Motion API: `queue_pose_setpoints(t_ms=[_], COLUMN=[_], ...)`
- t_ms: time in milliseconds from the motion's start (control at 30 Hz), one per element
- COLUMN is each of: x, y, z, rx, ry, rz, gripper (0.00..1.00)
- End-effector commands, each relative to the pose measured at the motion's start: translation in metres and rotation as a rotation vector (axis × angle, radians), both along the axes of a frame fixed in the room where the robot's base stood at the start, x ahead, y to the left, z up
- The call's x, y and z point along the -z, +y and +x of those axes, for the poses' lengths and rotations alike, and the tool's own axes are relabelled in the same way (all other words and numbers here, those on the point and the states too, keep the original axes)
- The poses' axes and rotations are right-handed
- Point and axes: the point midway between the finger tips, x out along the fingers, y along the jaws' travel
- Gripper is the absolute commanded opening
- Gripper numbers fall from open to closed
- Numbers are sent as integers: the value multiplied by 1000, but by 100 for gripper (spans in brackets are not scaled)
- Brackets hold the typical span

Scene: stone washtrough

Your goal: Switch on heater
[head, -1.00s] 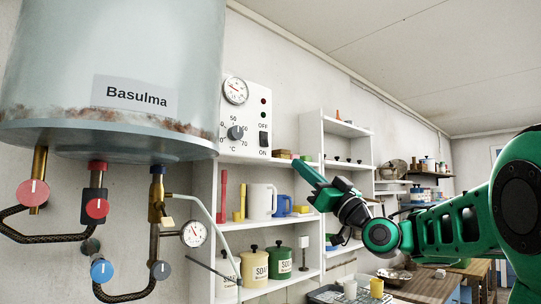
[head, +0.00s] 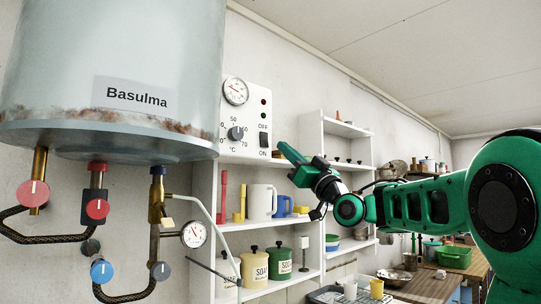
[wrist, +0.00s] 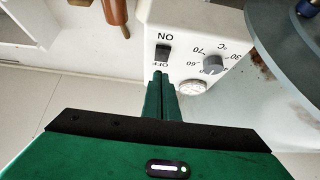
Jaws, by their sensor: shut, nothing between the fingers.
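The heater is a large pale tank (head: 120,60) with a "Basulma" label and a rusty lower edge, at the left of the head view. My green gripper (head: 281,146) is shut and empty, just right of the panel. In the wrist view the fingertips (wrist: 160,74) point toward the switch (wrist: 162,52), close to its OFF side. I cannot tell whether they touch the panel.
Pipes with red, blue and grey valve knobs (head: 97,209) hang under the tank. A worktable (head: 425,285) is at the lower right.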

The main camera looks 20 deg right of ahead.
Motion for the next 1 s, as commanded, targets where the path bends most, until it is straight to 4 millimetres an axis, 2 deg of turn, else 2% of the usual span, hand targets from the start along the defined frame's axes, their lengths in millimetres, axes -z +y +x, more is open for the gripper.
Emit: queue_pose_setpoints(t_ms=[133, 400, 1000], x=[-14, -9, -7], y=[7, 16, 19], z=[21, 50, 59], rx=[-2, -1, 1], ry=[1, 1, 0], rz=[-1, 0, -1], gripper=[0, 0, 0])
